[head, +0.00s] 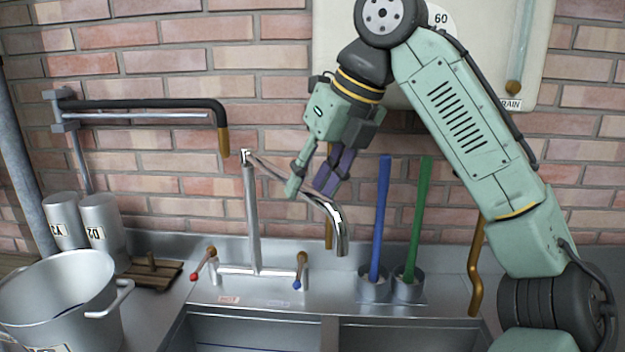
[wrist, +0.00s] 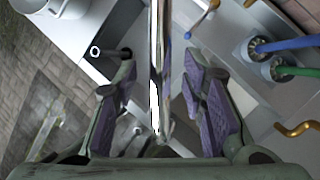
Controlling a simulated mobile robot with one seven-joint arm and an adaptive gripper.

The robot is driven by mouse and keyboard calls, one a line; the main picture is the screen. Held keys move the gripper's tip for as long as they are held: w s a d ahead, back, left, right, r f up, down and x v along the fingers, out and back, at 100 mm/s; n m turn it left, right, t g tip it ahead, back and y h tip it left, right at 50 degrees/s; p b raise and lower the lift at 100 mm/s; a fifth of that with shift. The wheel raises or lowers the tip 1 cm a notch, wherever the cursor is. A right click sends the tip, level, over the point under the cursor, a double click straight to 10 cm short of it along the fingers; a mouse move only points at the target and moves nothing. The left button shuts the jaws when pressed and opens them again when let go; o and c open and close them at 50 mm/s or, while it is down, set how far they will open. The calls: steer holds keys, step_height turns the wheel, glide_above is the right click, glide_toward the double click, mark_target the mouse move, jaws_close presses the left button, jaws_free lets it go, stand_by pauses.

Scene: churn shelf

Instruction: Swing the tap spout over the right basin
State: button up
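The chrome tap spout (head: 327,208) runs from the top of its upright post (head: 252,215) out to the right, and its tip bends down near the divider between the basins. The left basin (head: 250,330) and right basin (head: 410,337) show at the bottom of the head view, cut off by the frame. My gripper (head: 311,186) is at the spout's middle, pointing down. In the wrist view, the spout (wrist: 159,65) runs between the purple pads of my open gripper (wrist: 158,85), with gaps on both sides.
A blue handle (head: 381,215) and a green handle (head: 417,220) stand in holders right of the spout. Red and blue tap levers (head: 299,270) flank the post. A large pot (head: 60,290) and two canisters (head: 100,225) stand left. A brick wall is behind.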

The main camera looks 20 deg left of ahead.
steer(key=v, duration=1.2)
steer(key=shift+c, duration=0.4)
